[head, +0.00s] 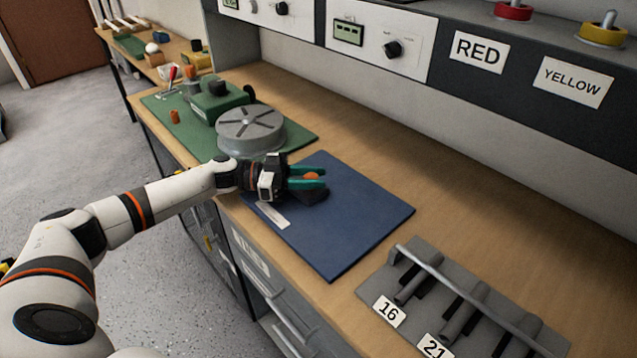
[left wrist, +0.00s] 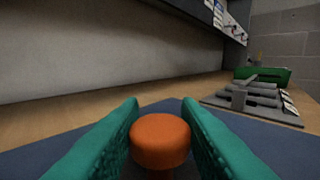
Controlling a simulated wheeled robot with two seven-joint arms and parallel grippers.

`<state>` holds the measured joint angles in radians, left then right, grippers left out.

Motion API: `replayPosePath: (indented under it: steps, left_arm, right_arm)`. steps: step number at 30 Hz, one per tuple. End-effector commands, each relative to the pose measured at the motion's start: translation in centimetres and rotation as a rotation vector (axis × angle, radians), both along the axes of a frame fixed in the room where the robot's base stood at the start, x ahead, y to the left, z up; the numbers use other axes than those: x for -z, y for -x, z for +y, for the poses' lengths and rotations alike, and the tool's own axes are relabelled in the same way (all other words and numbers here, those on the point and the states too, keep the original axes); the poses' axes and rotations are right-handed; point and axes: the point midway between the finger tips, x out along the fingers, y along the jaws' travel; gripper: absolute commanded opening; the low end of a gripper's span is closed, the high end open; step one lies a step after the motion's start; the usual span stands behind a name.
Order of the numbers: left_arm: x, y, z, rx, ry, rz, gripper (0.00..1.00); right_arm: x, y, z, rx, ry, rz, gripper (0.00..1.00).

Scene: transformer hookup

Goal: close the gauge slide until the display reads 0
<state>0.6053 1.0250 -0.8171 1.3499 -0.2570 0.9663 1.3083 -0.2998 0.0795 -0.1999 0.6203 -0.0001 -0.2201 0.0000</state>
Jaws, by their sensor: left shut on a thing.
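My left gripper (head: 318,177) reaches over the blue mat (head: 362,225), its green fingers shut on an orange knob (head: 311,176). In the left wrist view the round top of the orange knob (left wrist: 160,139) sits between the two fingers. A dark block (head: 314,195) shows under the fingers on the mat; it looks like part of the gauge, but my gripper hides most of it. A pale strip (head: 272,215) lies on the mat beside it; I cannot read it. No gauge reading is legible. My right gripper is not in view.
A grey round table (head: 251,130) and green machine (head: 215,100) stand on a green mat left of the blue mat. A grey rack (head: 460,310) with a rail and labels 16 and 21 stands front right. Wall panels with a display (head: 348,32) line the back. Bench behind the blue mat is clear.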

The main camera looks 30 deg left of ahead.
Motion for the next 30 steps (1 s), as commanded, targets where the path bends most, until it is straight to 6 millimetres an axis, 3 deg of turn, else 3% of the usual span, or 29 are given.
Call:
replayPosePath:
  steps: [5, 6, 9, 20, 30]
  left_arm:
    - [-0.1, -0.1, 0.2, -0.007, -0.003, -0.001, 0.00]
    - [-0.1, -0.1, 0.2, -0.007, -0.003, -0.001, 0.37]
    - [-0.1, -0.1, 0.2, -0.006, -0.003, -0.001, 0.51]
    - [0.0, 0.2, 0.7, -0.006, -0.003, 0.000, 0.51]
    - [0.2, 2.9, 6.7, -0.009, -0.006, 0.002, 0.51]
  right_arm:
    - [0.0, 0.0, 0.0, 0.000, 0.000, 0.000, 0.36]
    - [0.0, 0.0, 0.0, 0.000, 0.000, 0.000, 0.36]
    - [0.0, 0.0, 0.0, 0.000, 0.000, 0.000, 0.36]
    - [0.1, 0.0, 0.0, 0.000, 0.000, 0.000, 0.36]
    - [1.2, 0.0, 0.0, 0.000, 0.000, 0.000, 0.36]
